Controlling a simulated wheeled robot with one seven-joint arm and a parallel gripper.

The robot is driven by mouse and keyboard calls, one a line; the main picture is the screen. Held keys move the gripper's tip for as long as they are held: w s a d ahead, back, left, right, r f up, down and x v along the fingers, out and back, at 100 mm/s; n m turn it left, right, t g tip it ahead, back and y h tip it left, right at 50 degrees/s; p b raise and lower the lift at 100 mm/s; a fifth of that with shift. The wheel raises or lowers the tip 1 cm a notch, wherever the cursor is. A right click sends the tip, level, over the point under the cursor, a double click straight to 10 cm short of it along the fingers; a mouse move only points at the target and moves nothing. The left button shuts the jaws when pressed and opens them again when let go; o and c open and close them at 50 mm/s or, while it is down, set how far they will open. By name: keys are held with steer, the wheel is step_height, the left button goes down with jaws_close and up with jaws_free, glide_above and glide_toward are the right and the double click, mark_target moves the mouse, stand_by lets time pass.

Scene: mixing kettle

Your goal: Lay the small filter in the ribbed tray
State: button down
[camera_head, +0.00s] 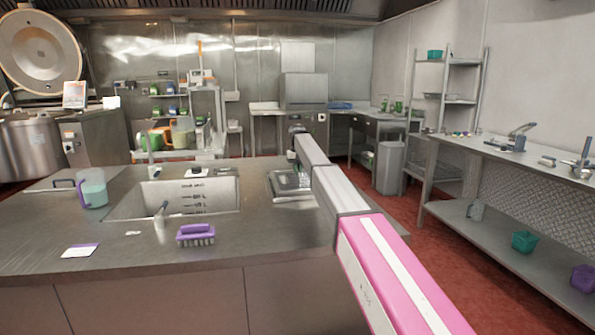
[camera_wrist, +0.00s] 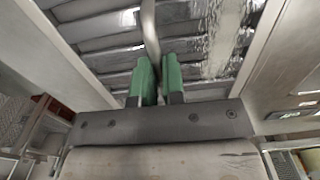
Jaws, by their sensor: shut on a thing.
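My gripper (camera_wrist: 158,80) shows green fingertips in the wrist view, close together with a narrow gap. A thin pale grey, slightly curved piece (camera_wrist: 150,32) runs up from between them; it looks like the small filter seen edge-on, though its full shape does not show. In the head view a shallow metal tray (camera_head: 296,200), likely the ribbed tray, lies on the counter right of the sink. The far end of my arm is above and behind this tray; the fingertips cannot be made out there.
The sink (camera_head: 225,205) is left of the tray. Bare counter lies in front of the tray.

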steer(key=shift+f, duration=0.5)
stand_by(0.6)
steer(key=c, duration=0.7)
jaws_free()
steer(key=shift+o, duration=0.2)
steer(key=shift+r, duration=0.1)
steer(key=shift+r, duration=3.4)
step_height(320, 180, up, 20)
